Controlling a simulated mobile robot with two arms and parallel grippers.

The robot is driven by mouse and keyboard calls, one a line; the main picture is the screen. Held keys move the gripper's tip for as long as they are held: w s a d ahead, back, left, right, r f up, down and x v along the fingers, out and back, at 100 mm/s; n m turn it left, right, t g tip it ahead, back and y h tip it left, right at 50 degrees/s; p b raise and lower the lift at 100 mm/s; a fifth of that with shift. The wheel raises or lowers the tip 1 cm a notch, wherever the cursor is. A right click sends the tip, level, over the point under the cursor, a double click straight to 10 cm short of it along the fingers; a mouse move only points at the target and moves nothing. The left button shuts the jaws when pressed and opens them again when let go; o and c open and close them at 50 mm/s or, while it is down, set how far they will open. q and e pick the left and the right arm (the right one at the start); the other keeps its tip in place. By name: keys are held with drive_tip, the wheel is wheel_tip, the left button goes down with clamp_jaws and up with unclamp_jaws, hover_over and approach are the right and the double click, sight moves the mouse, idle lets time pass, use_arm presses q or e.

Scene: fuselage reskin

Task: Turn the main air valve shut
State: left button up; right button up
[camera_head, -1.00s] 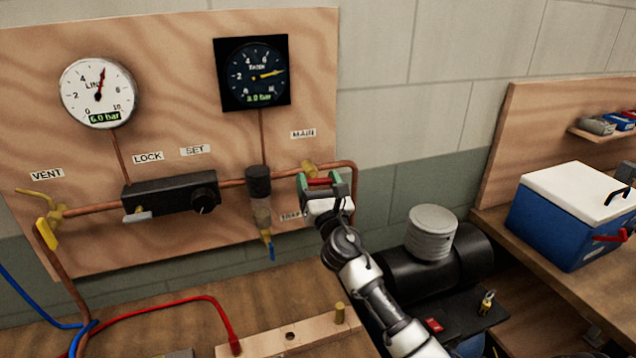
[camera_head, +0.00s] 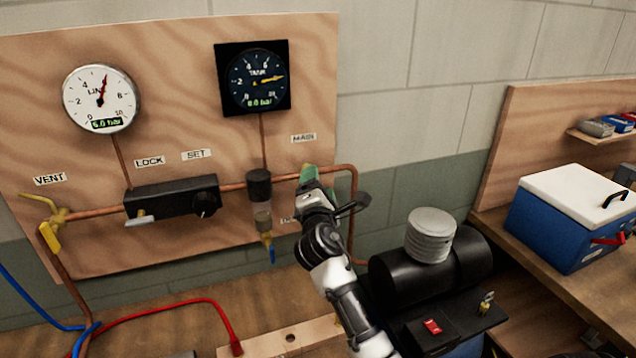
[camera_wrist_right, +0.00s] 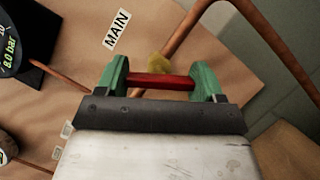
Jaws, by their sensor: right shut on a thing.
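The main valve sits on the copper pipe under the MAIN label (camera_head: 303,138). Its red handle (camera_wrist_right: 160,82) lies between the green fingertips of my right gripper (camera_wrist_right: 162,80) in the right wrist view. The gripper is shut on the handle. The brass valve body (camera_wrist_right: 158,63) shows just beyond the handle. In the head view my right gripper (camera_head: 309,174) is seen nearly edge-on and hides the handle and valve. My left gripper is not in view.
The line gauge (camera_head: 101,98) and tank gauge (camera_head: 253,77) hang on the wooden board. A regulator block (camera_head: 170,200), a filter bowl (camera_head: 260,205) and a yellow vent lever (camera_head: 50,237) are left of my gripper. A black tank (camera_head: 430,270) stands below right.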

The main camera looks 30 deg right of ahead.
drive_tip(key=m+g+p, duration=0.1)
drive_tip(key=m+p, duration=0.1)
drive_tip(key=m, duration=0.2)
drive_tip(key=shift+r+g, duration=0.1)
drive_tip(key=shift+g, duration=0.3)
drive_tip(key=shift+m+g+p, duration=0.3)
drive_tip(key=shift+m+p, duration=0.1)
drive_tip(key=shift+m, duration=0.6)
drive_tip(key=o, duration=0.9)
drive_tip(key=shift+o, duration=0.2)
drive_tip(key=shift+s, duration=0.1)
